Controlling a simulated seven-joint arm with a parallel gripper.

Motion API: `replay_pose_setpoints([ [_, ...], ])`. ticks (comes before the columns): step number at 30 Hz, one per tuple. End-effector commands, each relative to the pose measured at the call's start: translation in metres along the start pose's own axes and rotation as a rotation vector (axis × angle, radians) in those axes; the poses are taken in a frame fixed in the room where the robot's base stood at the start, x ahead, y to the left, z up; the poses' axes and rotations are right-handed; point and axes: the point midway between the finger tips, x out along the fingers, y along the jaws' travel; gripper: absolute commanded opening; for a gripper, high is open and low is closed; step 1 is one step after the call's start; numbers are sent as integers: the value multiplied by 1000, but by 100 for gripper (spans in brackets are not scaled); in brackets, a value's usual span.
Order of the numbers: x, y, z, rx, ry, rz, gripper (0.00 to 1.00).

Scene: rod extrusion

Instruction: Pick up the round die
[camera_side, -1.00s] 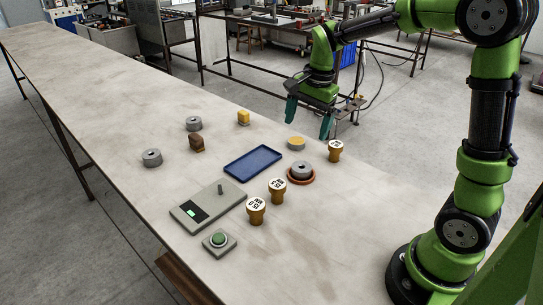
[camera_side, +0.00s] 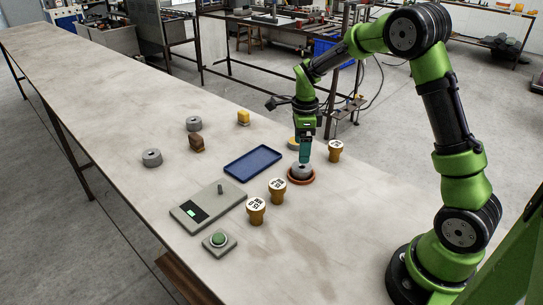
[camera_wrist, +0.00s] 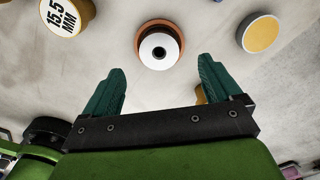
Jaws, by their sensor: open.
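A grey round die (camera_side: 302,170) with a centre hole sits in a shallow reddish-brown dish (camera_side: 302,181). In the wrist view the die (camera_wrist: 149,49) has a pale top and sits just beyond my fingertips. Two more grey rings with holes, one (camera_side: 152,158) at the left and one (camera_side: 194,123) farther back, lie on the table. My gripper (camera_side: 304,161) points down above and slightly behind the die in the dish. In the wrist view my gripper (camera_wrist: 161,72) is open, its teal fingers apart with nothing between them.
A yellow-topped grey disc (camera_wrist: 259,33) and several gold labelled plugs (camera_side: 277,187) stand close by. A blue tray (camera_side: 252,162), a grey device with a green display (camera_side: 207,206) and a green button box (camera_side: 219,242) lie leftward. The far left table is clear.

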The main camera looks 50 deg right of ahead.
Motion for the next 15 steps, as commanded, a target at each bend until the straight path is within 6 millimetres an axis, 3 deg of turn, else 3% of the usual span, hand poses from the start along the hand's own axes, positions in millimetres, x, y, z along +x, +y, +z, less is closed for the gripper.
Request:
replay_pose_setpoints([
  [8,24,1,-1,1,0,2,92],
  [15,59,2,-4,1,1,3,92],
])
